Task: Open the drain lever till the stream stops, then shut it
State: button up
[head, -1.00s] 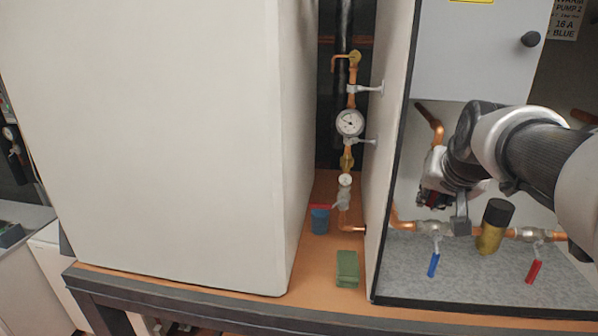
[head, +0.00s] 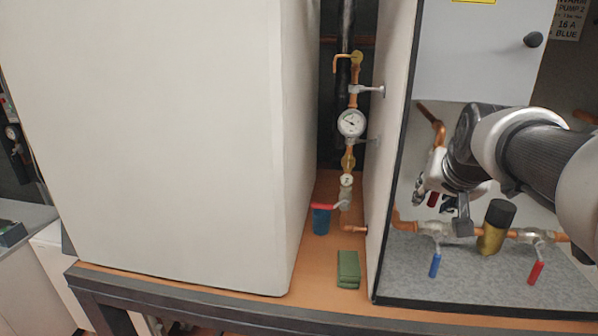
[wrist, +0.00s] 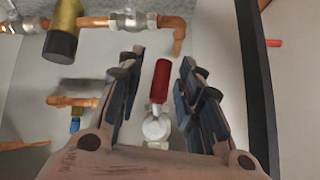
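A red lever (wrist: 160,80) on a pale round valve (wrist: 157,130) lies between the spread fingers of my gripper (wrist: 160,62) in the wrist view. The gripper is open, with a gap on each side of the lever. In the head view my gripper (head: 422,188) is in the right cabinet, near a red lever (head: 432,199). Another red lever (head: 324,206) sits on a valve between the cabinets, above a blue cup (head: 321,221). I cannot tell which one is the drain lever. I see no clear stream.
A copper pipe with a blue lever (head: 435,265), a red lever (head: 535,272) and a brass cylinder with a black cap (head: 497,228) runs low in the right cabinet. A gauge (head: 351,123) and green block (head: 348,268) stand between cabinets. The cabinet wall (head: 392,150) is left of my gripper.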

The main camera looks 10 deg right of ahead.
jog(key=shift+r, duration=0.1)
jog(key=v, duration=1.1)
jog(key=shift+s+r, duration=0.2)
jog(key=shift+s, duration=0.15)
jog(key=shift+a, duration=0.1)
jog(key=s+a+f+n+g+y+b, duration=0.1)
jog(key=s+a+f+b, duration=0.4)
jog(key=f, duration=0.7)
jog(key=s+a+f+n+g+y+b, duration=0.1)
jog(key=s+a+f+n+b, duration=0.2)
jog(key=f, duration=1)
jog(key=s+a+f+n+g+y+b, duration=0.1)
jog(key=s+a+f+n+b, duration=0.1)
jog(key=s+a+f+b, duration=0.5)
notch_tip(320, 180, down, 5)
jog(key=shift+s+f+g, duration=0.2)
jog(key=shift+s+g, duration=0.1)
jog(key=shift+s, duration=0.8)
